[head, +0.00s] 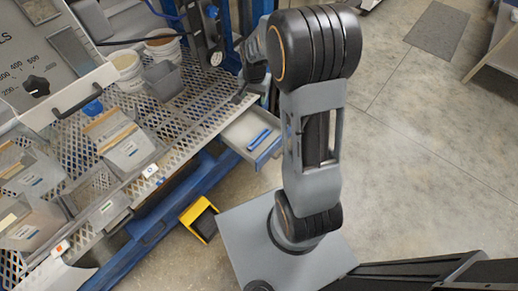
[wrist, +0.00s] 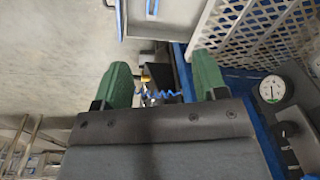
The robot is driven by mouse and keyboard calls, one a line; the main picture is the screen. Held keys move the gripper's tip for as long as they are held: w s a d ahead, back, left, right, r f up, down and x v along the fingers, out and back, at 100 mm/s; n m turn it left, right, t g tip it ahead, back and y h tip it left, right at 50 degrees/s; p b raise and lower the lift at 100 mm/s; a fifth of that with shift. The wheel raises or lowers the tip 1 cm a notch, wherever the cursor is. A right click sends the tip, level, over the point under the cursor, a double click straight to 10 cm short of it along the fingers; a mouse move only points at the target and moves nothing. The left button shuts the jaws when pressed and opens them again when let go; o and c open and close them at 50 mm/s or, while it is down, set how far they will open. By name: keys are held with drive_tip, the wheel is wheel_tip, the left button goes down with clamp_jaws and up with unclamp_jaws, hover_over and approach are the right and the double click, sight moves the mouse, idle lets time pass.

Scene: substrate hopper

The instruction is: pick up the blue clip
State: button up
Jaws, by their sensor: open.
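The blue clip (head: 259,139) is a slim blue bar lying in a shallow, light grey tray (head: 238,134) at the right end of the perforated bench. In the wrist view a blue piece that looks like the same clip (wrist: 152,8) is at the top edge, in the tray (wrist: 134,24), partly cut off by the frame. My gripper (wrist: 163,75) has two green fingers standing wide apart with nothing held between them. The clip lies beyond the fingertips, apart from them. In the head view my arm's end is partly hidden behind its own links.
The perforated bench (head: 188,118) carries white tubs (head: 126,68), clear scoop-like bins (head: 130,148) and a grey machine with a dial (head: 36,86). A gauge (wrist: 272,90) and a coiled blue hose (wrist: 160,94) are near the gripper. A yellow-edged box (head: 201,219) sits on the floor. Open floor lies right.

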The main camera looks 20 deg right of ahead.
drive_tip(key=w+d+f+m+g+b, duration=0.1)
drive_tip(key=w+d+f+m+b, duration=0.15)
drive_tip(key=f, duration=0.65)
drive_tip(key=w+d+f+m+b, duration=0.1)
drive_tip(key=f+b, duration=0.2)
drive_tip(key=f, duration=0.7)
drive_tip(key=b, duration=0.3)
hover_over(260, 137)
drive_tip(key=s, duration=0.1)
drive_tip(key=shift+m, duration=0.35)
drive_tip(key=f, duration=0.9)
drive_tip(key=shift+a+f, duration=0.3)
drive_tip(key=shift+f, duration=0.05)
drive_tip(key=shift+f+b, duration=1.2)
drive_tip(key=shift+f, duration=1.85)
drive_tip(key=shift+c, duration=0.5)
drive_tip(key=shift+r, duration=0.1)
drive_tip(key=c, duration=0.9)
